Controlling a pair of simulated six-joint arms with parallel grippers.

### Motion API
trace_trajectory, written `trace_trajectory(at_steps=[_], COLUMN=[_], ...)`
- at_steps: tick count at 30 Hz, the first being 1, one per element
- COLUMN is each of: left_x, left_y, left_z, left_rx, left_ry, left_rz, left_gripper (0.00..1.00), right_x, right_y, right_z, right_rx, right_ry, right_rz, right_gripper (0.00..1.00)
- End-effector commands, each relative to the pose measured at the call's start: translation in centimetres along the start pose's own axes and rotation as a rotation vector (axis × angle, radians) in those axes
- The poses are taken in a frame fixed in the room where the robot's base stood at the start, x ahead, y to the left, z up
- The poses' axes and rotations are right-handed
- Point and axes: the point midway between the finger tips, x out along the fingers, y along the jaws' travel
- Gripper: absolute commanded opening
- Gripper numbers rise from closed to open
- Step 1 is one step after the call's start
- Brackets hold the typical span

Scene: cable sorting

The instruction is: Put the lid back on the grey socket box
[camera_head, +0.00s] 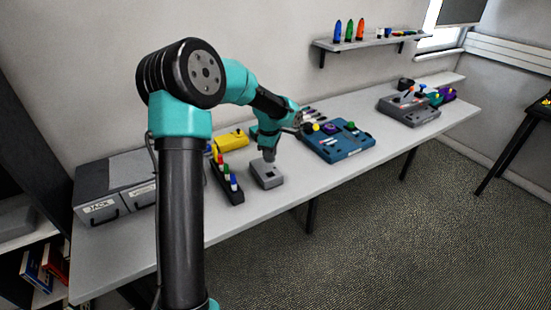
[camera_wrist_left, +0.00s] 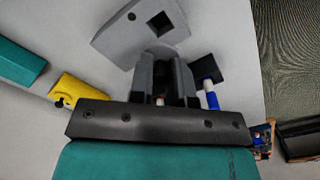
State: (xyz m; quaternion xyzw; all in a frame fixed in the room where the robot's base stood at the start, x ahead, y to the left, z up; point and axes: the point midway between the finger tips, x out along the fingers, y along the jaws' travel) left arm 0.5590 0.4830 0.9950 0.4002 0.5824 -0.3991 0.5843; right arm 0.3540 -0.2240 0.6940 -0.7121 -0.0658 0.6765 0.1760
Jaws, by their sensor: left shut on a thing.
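The grey socket box (camera_head: 267,183) stands on the table, and a grey top with a dark square opening shows on it. In the left wrist view this grey top, which looks like the lid (camera_wrist_left: 126,38), has a square opening and a small round hole. My left gripper (camera_head: 269,157) points down at the back edge of the box. Its fingers (camera_wrist_left: 164,72) are shut at the edge of the lid, and the gripped part is hidden between them. I cannot tell whether the lid is seated or slightly above the box. My right gripper is not in view.
A black holder (camera_head: 226,184) with several coloured markers stands close left of the box. A yellow object (camera_head: 230,140) lies behind it. A blue panel (camera_head: 340,147) with knobs lies to the right, and grey drawers (camera_head: 101,205) stand left. The table front is clear.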

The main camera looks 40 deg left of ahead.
Motion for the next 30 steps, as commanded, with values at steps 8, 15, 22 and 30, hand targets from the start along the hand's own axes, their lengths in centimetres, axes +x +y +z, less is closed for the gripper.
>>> trace_trajectory(at_steps=[8, 15, 22, 30], left_x=[0.2, 1.4, 3.1, 5.2], left_y=[0.0, 0.0, 0.0, 0.0], left_z=[0.1, 0.0, 0.0, 0.1], left_rx=[0.0, 0.0, -0.001, 0.0], left_ry=[0.0, 0.0, 0.001, 0.0], left_rz=[0.0, -0.002, -0.002, -0.001], left_gripper=[0.0, 0.0, 0.0, 0.0], right_x=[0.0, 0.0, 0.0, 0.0], right_y=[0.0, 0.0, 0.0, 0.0], right_z=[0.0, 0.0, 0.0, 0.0], right_rx=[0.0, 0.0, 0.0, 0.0], right_ry=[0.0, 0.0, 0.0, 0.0], right_rz=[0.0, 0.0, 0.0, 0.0], right_gripper=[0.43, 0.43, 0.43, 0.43])
